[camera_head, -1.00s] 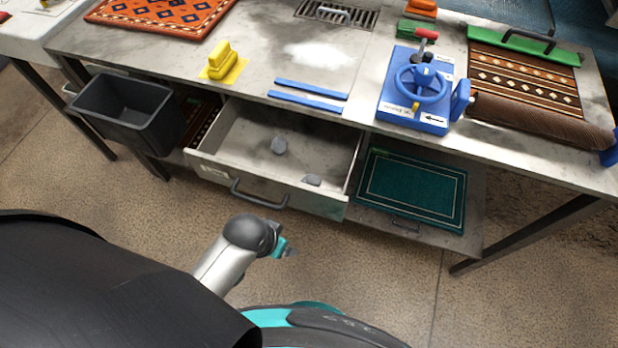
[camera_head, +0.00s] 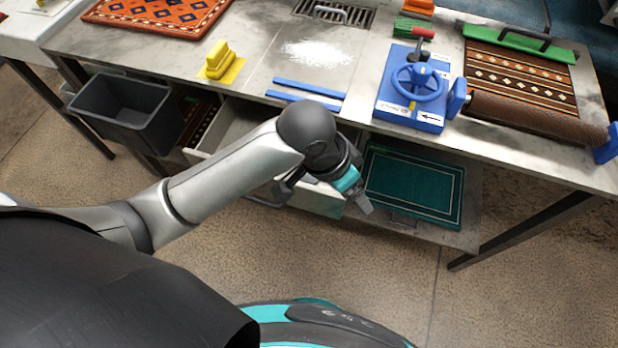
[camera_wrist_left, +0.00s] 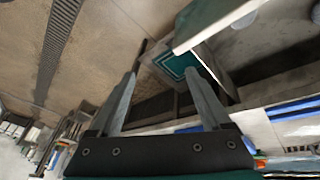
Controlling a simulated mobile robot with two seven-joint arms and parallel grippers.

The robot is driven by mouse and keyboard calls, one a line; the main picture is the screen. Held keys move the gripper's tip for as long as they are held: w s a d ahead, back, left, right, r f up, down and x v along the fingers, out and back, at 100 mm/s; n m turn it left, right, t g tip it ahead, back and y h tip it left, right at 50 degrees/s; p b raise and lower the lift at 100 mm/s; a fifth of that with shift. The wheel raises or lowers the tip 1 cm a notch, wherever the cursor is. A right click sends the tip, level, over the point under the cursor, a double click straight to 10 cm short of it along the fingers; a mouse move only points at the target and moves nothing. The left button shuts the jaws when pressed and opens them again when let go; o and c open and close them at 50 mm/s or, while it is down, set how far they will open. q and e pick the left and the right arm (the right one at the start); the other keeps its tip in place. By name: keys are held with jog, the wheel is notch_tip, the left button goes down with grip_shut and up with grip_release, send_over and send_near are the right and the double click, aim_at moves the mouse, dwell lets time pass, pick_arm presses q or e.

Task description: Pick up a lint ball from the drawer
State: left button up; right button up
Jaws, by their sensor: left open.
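The open drawer (camera_head: 240,122) is pulled out under the workbench, largely covered by my left arm in the head view. Its pale front edge and inside also show in the left wrist view (camera_wrist_left: 212,22). There, one grey lint ball (camera_wrist_left: 245,19) lies in the drawer and another (camera_wrist_left: 316,13) is cut by the right edge. The arm hides most of the drawer floor in the head view. My left gripper (camera_head: 364,203) is at the drawer's front right corner. In the wrist view its two fingers (camera_wrist_left: 162,73) are apart with nothing between them. My right gripper is out of view.
A black bin (camera_head: 125,112) hangs left of the drawer. A teal rug (camera_head: 415,185) lies on the lower shelf at right. Floor in front is clear.

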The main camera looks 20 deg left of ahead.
pick_arm(q)
jog(key=w+a+g+y, duration=0.1)
jog(key=w+a+y, duration=0.1)
jog(key=w+a, duration=0.15)
jog(key=g+y+b, duration=0.1)
jog(key=y+b, duration=0.1)
jog(key=b, duration=0.1)
send_over(309, 177)
jog(key=shift+n, duration=0.4)
jog(key=f, duration=0.8)
jog(key=shift+s+a, duration=0.25)
jog(key=f, duration=0.1)
jog(key=f+b, duration=0.1)
jog(key=f, duration=0.3)
jog(key=shift+w+d+b, duration=0.25)
jog(key=shift+b, duration=0.1)
jog(key=shift+c, duration=0.3)
grip_shut()
